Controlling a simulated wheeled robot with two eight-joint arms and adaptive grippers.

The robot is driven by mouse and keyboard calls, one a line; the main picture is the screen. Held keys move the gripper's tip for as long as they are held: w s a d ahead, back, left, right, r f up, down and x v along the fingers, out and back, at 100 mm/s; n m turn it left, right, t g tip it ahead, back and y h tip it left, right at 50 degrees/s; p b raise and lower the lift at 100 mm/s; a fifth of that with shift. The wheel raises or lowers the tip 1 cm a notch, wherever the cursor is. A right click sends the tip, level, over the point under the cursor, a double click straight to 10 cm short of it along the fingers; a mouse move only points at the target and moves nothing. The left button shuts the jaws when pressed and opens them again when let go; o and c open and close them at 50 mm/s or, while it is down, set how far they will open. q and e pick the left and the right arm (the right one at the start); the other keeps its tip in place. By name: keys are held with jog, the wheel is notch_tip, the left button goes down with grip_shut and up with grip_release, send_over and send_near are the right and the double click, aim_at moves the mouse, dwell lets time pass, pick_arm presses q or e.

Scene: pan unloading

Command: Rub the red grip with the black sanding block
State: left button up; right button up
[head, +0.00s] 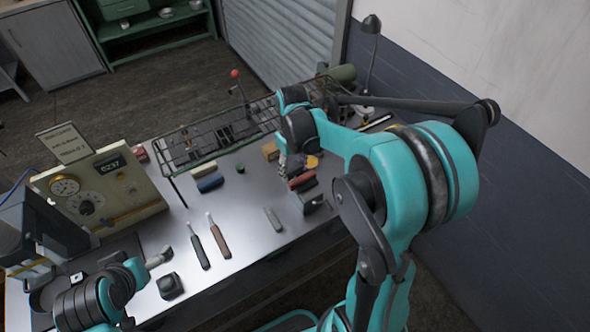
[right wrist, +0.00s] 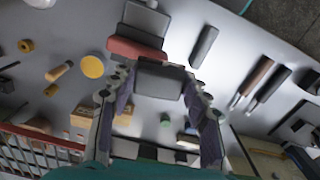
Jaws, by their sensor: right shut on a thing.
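My right gripper (right wrist: 160,86) is shut on the black sanding block (right wrist: 159,78), which sits between its fingertips in the right wrist view. The red grip (right wrist: 136,49) is right beside the block there, at a black holder (right wrist: 146,17); I cannot tell whether block and grip touch. In the head view the red grip (head: 302,181) is at the right part of the table, just below my right gripper (head: 291,168). The block is mostly hidden there. My left arm is at the lower left; its finger opening is unclear.
A blue block (head: 210,184), a grey bar (head: 272,219) and two handled tools (head: 219,241) lie on the table. A wire rack (head: 215,135) runs along the back. A gauge box (head: 98,190) stands left. A yellow disc (right wrist: 93,66) lies near the red grip.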

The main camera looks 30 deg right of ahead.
notch_tip(320, 180, up, 2)
jog(key=shift+w+a+p, duration=0.1)
jog(key=shift+p, duration=0.4)
jog(key=shift+r+p, duration=0.55)
jog(key=shift+r, duration=0.25)
